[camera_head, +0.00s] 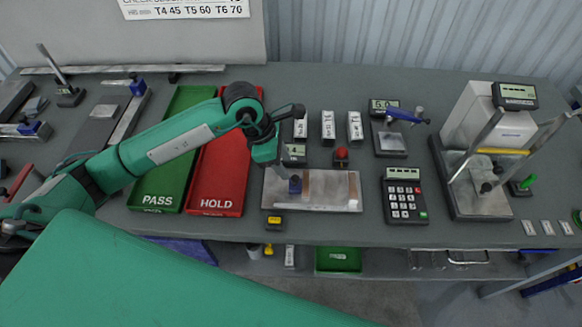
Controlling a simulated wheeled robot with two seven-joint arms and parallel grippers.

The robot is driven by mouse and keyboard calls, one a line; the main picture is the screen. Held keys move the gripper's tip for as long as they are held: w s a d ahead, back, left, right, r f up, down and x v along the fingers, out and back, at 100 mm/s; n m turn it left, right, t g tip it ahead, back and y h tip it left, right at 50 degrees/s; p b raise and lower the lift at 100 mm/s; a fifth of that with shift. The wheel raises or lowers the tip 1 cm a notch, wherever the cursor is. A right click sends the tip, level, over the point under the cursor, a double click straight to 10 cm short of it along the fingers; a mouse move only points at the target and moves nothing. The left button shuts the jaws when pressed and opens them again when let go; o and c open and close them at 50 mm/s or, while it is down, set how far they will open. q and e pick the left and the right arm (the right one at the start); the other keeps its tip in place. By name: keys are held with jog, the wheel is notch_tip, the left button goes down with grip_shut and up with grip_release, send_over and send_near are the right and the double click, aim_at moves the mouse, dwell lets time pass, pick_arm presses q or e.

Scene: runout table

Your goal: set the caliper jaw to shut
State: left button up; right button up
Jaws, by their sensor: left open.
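My left gripper (280,180) comes down over the left part of a pale metal plate (335,190) with brown strips. A small blue block (295,185) stands on this plate, close to the fingertips. A small readout (294,152) stands at the plate's back edge. This looks like the caliper, but I cannot tell for sure which part is its jaw or how wide it stands. The gripper is open, and its fingers are small and partly hidden by the wrist. I cannot tell whether they touch the block. My right gripper is not in view.
A green PASS tray (160,180) and a red HOLD tray (215,185) lie under my left arm. A red button (341,154) stands behind the plate, a yellow-topped block (274,222) in front. A keypad (404,195) and a large measuring stand (470,190) are to the right.

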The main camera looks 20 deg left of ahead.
aim_at(295, 178)
pick_arm(q)
jog(key=shift+p+x, duration=0.55)
jog(key=shift+x, duration=2)
jog(key=shift+d, duration=0.1)
grip_shut()
